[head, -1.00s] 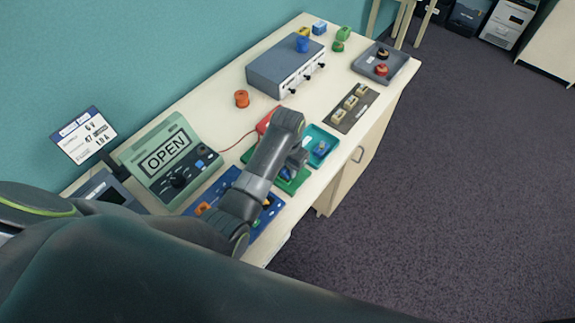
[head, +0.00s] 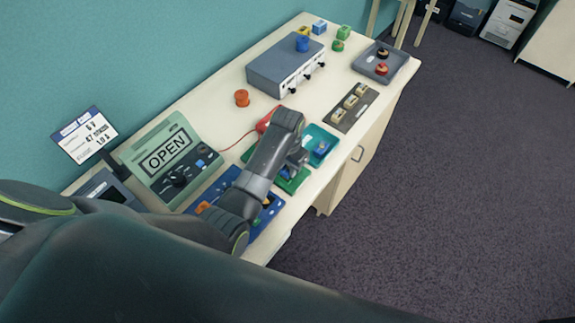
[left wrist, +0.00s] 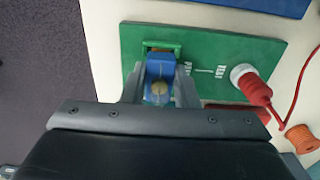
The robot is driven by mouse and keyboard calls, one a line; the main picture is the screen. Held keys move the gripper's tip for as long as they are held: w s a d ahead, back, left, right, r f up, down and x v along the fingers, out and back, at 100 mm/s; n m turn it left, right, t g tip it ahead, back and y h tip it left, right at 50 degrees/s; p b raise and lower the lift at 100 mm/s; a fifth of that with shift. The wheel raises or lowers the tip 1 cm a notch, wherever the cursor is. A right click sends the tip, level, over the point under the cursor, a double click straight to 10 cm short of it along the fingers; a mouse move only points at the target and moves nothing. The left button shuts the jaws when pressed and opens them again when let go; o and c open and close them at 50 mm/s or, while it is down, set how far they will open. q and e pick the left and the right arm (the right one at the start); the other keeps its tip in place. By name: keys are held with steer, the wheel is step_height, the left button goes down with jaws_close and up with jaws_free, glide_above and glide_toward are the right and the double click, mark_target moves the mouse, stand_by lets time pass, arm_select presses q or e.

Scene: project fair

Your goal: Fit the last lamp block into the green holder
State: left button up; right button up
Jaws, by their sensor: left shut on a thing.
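My left gripper (left wrist: 160,84) is shut on a blue lamp block (left wrist: 160,70) with a round brass-coloured spot on top. The block is at the near side of the raised green holder (left wrist: 178,47), which stands on a green board (left wrist: 215,50). A brown inside of the holder shows beyond the block. I cannot tell whether the block is seated or only touching the holder. In the head view my left gripper (head: 291,168) is low over the green board (head: 303,178), and the arm hides most of the block and holder. My right gripper is not in view.
A red plug (left wrist: 250,84) with a red lead stands on the green board. A teal tray (head: 331,139), a blue board (head: 270,212) and a green meter reading OPEN (head: 168,158) are close around the arm. An orange spool (head: 242,98) stands behind.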

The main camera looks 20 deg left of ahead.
arm_select(q)
steer(key=shift+f, duration=0.65)
stand_by(1.0)
steer(key=o, duration=0.9)
steer(key=c, duration=0.3)
steer(key=shift+o, duration=2.1)
steer(key=shift+r, duration=4)
